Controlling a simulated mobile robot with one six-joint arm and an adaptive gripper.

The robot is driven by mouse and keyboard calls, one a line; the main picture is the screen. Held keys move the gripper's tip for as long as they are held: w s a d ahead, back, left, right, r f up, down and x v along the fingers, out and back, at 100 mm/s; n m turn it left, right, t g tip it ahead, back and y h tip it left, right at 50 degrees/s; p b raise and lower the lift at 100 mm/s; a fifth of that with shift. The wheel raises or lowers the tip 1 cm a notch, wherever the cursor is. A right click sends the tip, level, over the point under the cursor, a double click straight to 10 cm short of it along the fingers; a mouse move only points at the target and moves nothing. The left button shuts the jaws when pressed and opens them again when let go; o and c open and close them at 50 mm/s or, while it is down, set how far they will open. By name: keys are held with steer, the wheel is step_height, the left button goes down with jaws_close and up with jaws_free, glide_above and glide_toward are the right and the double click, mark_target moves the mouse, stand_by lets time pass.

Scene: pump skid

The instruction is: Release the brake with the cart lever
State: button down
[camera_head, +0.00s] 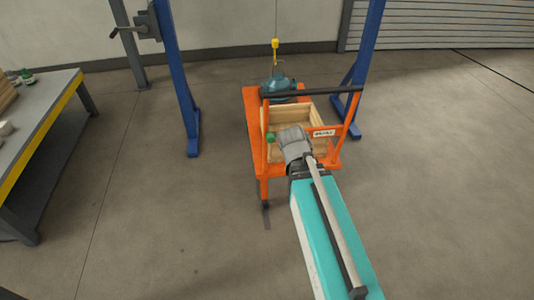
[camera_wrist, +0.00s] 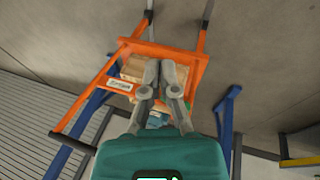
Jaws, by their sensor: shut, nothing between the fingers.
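The orange cart (camera_head: 255,150) stands ahead of me, with a black push bar (camera_head: 312,91) and a small white sign (camera_head: 324,133). A small green knob-like part (camera_head: 271,136) shows at its left side, just left of my wrist; I cannot tell for sure if it belongs to the cart lever. In the wrist view the orange frame (camera_wrist: 165,50) lies beyond my gripper (camera_wrist: 160,68), whose grey fingers are shut and empty. They overlap the frame in the picture; contact cannot be told. My arm hides the fingers in the head view.
A wooden crate (camera_head: 300,113) and a blue-green pump (camera_head: 279,85) ride on the cart. Blue posts (camera_head: 180,75) stand on both sides of it. A workbench (camera_head: 35,125) with a yellow edge is at the left. The floor (camera_head: 440,180) to the right is clear.

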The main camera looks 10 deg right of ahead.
steer(key=w+d+f+n+t+h+b, duration=0.2)
steer(key=w+f+n+t+h+b, duration=0.15)
steer(key=w+b, duration=0.45)
steer(key=w+d+f+n+t+h+b, duration=0.3)
steer(key=w+f+n+t+b, duration=0.2)
steer(key=b, duration=0.7)
steer(key=w+a+f+n+t+y+b, duration=0.4)
steer(key=a+f+n+b, duration=0.3)
steer(key=n+b, duration=0.2)
steer(key=w+a+f+n+t+y+b, duration=0.4)
steer(key=a+f+n+b, duration=0.3)
steer(key=n+b, duration=0.3)
steer(key=t+b, duration=0.1)
steer(key=b, duration=0.2)
steer(key=shift+a+f+b, duration=0.35)
steer(key=shift+b, duration=0.05)
steer(key=shift+w+n+t, duration=0.25)
steer(key=w+d+r+p, duration=0.3)
steer(key=w+r+p, duration=0.2)
steer(key=w, duration=0.4)
steer(key=shift+w+r, duration=0.15)
steer(key=shift+w, duration=0.25)
